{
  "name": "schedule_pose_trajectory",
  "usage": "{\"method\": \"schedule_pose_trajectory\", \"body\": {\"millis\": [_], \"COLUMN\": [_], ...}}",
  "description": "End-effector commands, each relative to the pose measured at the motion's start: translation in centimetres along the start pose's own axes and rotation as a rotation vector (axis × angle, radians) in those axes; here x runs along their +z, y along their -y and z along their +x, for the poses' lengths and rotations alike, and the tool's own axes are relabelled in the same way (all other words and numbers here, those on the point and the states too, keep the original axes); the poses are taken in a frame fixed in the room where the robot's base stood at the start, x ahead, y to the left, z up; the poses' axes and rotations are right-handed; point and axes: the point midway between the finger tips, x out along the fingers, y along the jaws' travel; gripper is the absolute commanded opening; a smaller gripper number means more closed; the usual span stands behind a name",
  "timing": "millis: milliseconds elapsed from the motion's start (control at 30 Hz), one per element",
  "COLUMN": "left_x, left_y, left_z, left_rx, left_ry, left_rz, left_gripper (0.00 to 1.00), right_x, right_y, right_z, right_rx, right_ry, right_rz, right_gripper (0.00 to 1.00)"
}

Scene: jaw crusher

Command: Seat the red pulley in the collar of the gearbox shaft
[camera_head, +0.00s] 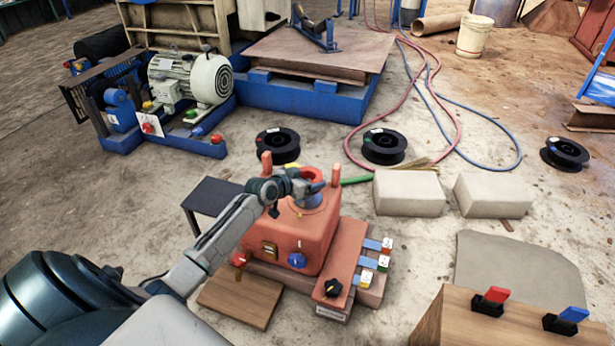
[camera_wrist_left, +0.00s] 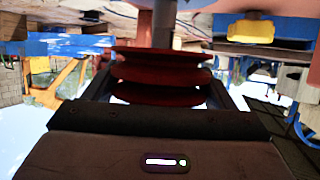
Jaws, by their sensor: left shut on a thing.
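The red pulley (camera_wrist_left: 160,82), a stack of grooved discs, sits between the fingers of my left gripper (camera_wrist_left: 165,92) in the left wrist view. My left gripper (camera_head: 308,188) is shut on it above the orange-red gearbox (camera_head: 302,240) in the head view, where only part of the red pulley (camera_head: 312,172) shows behind the fingers. The grey gearbox shaft (camera_wrist_left: 164,28) meets the pulley's face in the wrist view, which looks upside down. I cannot tell whether the pulley sits in the collar; the contact is hidden. My right gripper is not in view.
Two upright red posts (camera_head: 335,174) stand close beside the gripper on the gearbox. A switch panel (camera_head: 345,262) is in front. Pale blocks (camera_head: 408,194) lie to the right, black spools (camera_head: 384,146) behind. A wooden box with red and blue levers (camera_head: 500,325) stands front right.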

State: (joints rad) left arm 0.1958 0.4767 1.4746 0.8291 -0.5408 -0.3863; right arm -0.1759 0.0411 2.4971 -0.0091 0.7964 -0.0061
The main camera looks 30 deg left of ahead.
Motion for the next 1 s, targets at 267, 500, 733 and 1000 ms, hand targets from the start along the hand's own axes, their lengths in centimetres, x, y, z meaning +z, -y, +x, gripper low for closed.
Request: {"method": "schedule_pose_trajectory", "body": {"millis": [267, 500, 733, 1000], "left_x": [2.7, 4.2, 4.3, 4.6], "left_y": [-0.1, 0.0, 0.0, 0.0], "left_z": [1.3, 1.9, 1.9, 1.9], "left_rx": [0.0, 0.0, 0.0, 0.0], "left_ry": [-0.006, -0.008, -0.007, -0.001], "left_rz": [-0.001, 0.001, 0.001, 0.0], "left_gripper": [0.19, 0.19, 0.19, 1.0], "right_x": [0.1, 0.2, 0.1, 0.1], "right_y": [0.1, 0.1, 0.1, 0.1], "right_z": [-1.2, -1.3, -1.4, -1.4], "right_rx": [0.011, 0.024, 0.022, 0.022], "right_ry": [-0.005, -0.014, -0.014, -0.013], "right_rz": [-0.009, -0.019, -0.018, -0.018], "right_gripper": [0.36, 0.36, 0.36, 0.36]}}
